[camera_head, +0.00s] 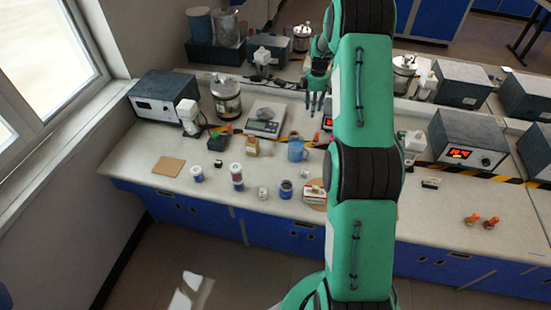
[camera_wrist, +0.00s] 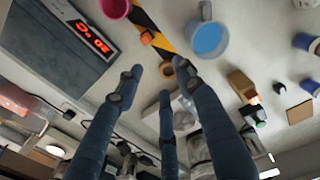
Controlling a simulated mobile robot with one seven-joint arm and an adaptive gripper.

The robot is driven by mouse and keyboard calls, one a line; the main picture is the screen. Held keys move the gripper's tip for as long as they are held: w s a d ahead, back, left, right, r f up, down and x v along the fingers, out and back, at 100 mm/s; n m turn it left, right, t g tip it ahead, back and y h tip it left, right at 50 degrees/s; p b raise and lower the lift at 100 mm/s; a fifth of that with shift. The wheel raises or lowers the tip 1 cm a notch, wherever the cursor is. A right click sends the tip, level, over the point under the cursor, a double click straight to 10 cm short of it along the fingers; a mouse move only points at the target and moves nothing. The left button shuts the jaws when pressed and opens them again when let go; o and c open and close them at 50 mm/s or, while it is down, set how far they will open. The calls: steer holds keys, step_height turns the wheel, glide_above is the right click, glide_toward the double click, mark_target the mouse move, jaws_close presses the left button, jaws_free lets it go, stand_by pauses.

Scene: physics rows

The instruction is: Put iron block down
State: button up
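My gripper (camera_head: 317,108) hangs over the back part of the bench, near the balance (camera_head: 265,121) and the blue mug (camera_head: 297,151). No object can be named as the iron block for certain. A small dark block (camera_head: 218,163) lies on the bench left of the mug and also shows in the wrist view (camera_wrist: 279,88). Another small dark piece (camera_head: 430,184) lies on the right part of the bench.
A brass-coloured block (camera_head: 252,147) is left of the mug. Jars (camera_head: 237,174) and a blue container (camera_head: 286,190) stand near the front edge. A cork square (camera_head: 167,166) lies at left. Grey instrument boxes (camera_head: 160,97) line the back. My arm hides part of the bench.

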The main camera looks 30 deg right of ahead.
steer(key=s+a+r+m+t, duration=0.1)
steer(key=s+a+r, duration=0.3)
steer(key=a+r, duration=0.55)
steer(key=s+a+r+m, duration=0.2)
steer(key=s+a+r, duration=0.2)
steer(key=a+r, duration=0.55)
steer(key=s+a+r+m+t, duration=0.1)
steer(key=s+a+r, duration=0.3)
steer(key=a+r, duration=0.55)
steer(key=s+a+r+m+t, duration=0.1)
steer(key=s+a+m, duration=0.1)
steer(key=s+a, duration=0.4)
steer(key=s+a+r+m+t, duration=0.1)
steer(key=s+a, duration=0.5)
steer(key=s, duration=0.8)
steer(key=s+a+r+m+t, duration=0.1)
steer(key=s+a+r+m, duration=0.1)
steer(key=s+a, duration=0.4)
steer(key=s, duration=0.4)
steer(key=shift+a+r+m, duration=0.25)
steer(key=shift+m, duration=0.05)
steer(key=shift+s, duration=0.1)
step_height(320, 180, down, 8)
steer(key=b, duration=0.7)
steer(key=shift+r+b, duration=0.15)
steer(key=shift+b, duration=0.2)
